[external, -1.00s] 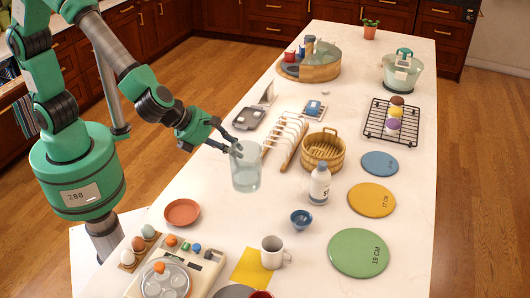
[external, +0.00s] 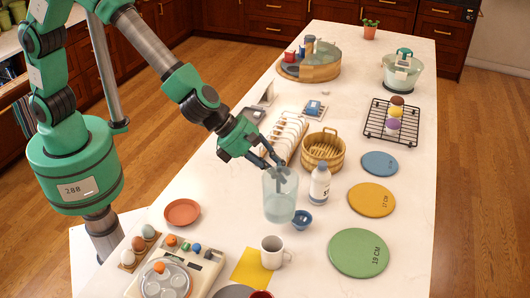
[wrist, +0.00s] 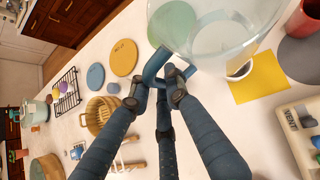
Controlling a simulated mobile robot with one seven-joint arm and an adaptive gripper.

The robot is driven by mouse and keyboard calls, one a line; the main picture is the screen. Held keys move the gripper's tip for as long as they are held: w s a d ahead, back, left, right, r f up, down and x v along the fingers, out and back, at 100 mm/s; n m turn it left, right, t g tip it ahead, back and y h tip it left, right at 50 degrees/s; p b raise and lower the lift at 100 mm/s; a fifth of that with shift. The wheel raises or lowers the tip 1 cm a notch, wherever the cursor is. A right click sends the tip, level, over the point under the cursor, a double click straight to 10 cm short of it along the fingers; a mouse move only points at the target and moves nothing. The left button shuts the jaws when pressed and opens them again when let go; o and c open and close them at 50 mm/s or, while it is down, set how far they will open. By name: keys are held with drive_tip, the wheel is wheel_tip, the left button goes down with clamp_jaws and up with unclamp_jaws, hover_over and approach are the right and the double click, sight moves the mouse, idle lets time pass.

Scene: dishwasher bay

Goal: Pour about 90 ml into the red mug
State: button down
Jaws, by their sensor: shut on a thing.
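A clear, pale blue-tinted pitcher (external: 279,205) is held upright over the counter; whether it touches the counter I cannot tell. My gripper (external: 277,163) is shut on the pitcher near its upper side. In the wrist view my fingers (wrist: 168,78) close at the pitcher's near side, and its clear wall (wrist: 225,25) fills the top. The liquid level inside is hard to tell. The red mug (external: 261,295) shows only its rim at the bottom edge of the external view. In the wrist view the red mug (wrist: 306,18) stands at the upper right, cut by the frame, apart from the pitcher.
A white mug (external: 270,252) stands by a yellow cloth (external: 246,270), between pitcher and red mug. A wooden basket (external: 323,153) is behind.

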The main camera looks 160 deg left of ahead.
drive_tip(key=shift+w+a+f+m+t+h+p, duration=1.05)
drive_tip(key=shift+w+m, duration=0.75)
drive_tip(key=shift+w, duration=1.35)
drive_tip(key=shift+w+a+f+m+t+h+p, duration=0.95)
drive_tip(key=shift+w+a+m, duration=0.75)
drive_tip(key=shift+w, duration=1.4)
drive_tip(key=shift+w+d+f, duration=0.1)
drive_tip(key=shift+f, duration=1.1)
drive_tip(key=shift+d+f, duration=0.1)
drive_tip(key=shift+f, duration=1.05)
drive_tip(key=shift+w+d+r+m+g, duration=0.1)
drive_tip(key=shift+w+d+m+g, duration=0.05)
drive_tip(key=shift+m+g, duration=0.15)
